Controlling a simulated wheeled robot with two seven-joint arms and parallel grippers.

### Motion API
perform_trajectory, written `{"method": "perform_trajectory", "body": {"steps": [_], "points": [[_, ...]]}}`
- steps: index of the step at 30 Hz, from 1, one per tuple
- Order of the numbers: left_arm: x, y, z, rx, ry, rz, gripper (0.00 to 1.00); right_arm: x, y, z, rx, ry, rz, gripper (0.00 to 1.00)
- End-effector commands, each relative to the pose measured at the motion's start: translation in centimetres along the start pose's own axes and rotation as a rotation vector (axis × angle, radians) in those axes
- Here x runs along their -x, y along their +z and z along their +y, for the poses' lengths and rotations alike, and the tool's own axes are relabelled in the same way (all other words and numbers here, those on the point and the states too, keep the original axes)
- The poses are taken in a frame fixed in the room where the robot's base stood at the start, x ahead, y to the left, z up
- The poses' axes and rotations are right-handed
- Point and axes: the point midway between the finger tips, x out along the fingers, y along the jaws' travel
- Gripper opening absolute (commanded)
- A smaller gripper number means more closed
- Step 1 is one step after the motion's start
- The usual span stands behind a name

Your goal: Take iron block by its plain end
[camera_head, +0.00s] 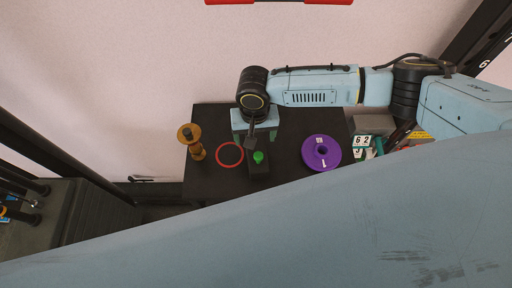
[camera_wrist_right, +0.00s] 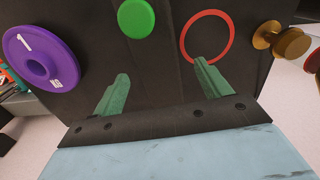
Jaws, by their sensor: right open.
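A dark block (camera_head: 259,171), which I take to be the iron block, lies on a black table and carries a round green piece (camera_head: 258,157) on top. In the right wrist view the green piece (camera_wrist_right: 136,18) shows at the top, ahead of the fingers; the block's outline blends into the dark table. My right gripper (camera_head: 252,136) is over the table, just behind the block in the head view. In the wrist view its two green fingers (camera_wrist_right: 163,88) are spread wide with nothing held between them. My left gripper is not in view.
On the black table (camera_head: 212,120), a red ring (camera_head: 229,144) and a brown spool-shaped piece (camera_head: 196,151) lie left of the block. A purple disc (camera_head: 334,164) lies right. Number cards (camera_head: 362,141) and other items crowd the right side. A large blue surface covers the foreground.

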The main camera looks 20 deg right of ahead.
Motion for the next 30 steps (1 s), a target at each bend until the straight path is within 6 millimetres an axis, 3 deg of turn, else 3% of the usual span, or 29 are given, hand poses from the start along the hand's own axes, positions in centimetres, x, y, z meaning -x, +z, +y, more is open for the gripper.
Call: {"method": "perform_trajectory", "body": {"steps": [8, 17, 30], "points": [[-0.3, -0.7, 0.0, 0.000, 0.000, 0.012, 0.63, -3.9, 0.0, 0.2, 0.000, 0.002, -0.001, 0.76], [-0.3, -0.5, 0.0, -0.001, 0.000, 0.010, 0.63, -4.2, 0.0, 0.2, 0.000, 0.001, 0.000, 0.75], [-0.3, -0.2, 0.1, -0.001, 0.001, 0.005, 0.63, -4.2, 0.0, 0.2, -0.001, 0.001, 0.000, 0.17]]}}
